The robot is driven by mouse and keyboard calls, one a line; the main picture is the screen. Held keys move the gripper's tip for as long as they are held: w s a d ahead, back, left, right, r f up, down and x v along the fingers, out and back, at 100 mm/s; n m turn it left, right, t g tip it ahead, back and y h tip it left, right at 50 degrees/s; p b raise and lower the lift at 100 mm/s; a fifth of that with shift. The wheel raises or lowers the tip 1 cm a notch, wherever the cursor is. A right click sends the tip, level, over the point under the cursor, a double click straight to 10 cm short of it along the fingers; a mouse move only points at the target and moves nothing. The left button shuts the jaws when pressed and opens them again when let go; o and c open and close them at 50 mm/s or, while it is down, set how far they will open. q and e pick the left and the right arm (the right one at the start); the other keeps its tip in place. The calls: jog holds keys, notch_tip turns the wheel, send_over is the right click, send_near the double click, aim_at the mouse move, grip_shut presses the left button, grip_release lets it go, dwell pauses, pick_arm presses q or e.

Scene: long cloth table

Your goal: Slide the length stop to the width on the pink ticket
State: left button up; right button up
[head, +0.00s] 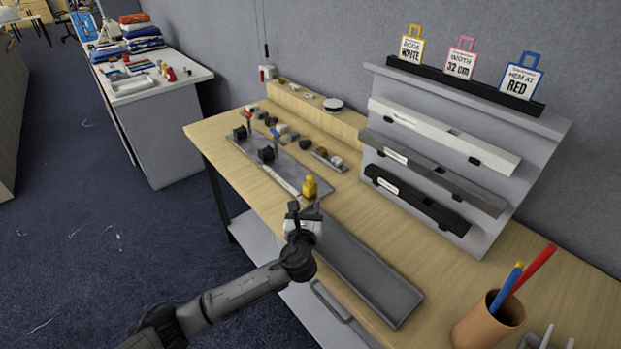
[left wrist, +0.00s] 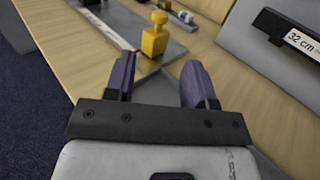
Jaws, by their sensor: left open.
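The pink ticket (head: 461,60) stands in the middle of a black rail and reads "WIDTH 32 cm". A yellow block with a knob (head: 310,187), which looks like the length stop, sits at the near end of a grey plate (head: 262,160) with a white scale strip (head: 283,181). It also shows in the left wrist view (left wrist: 155,36), upright, just beyond my fingers. My left gripper (head: 304,211) is open and empty, near the yellow block and apart from it. Its purple fingers (left wrist: 160,82) are spread in the left wrist view. The scale marks are too small to read. My right gripper is out of view.
A grey tray (head: 370,275) lies in front of my left gripper. A rack holds white, grey and black bars (head: 415,200); the black bar's label reads "32 cm" in the left wrist view (left wrist: 302,41). A pencil cup (head: 488,322) stands at the near right.

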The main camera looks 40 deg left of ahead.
aim_at(310, 180)
pick_arm(q)
jog(key=b+x, duration=0.2)
jog(key=x, duration=1)
jog(key=shift+w+a+r, duration=0.1)
jog(key=shift+w+a, duration=0.2)
jog(key=shift+w, duration=0.25)
jog(key=shift+c, duration=0.2)
grip_shut()
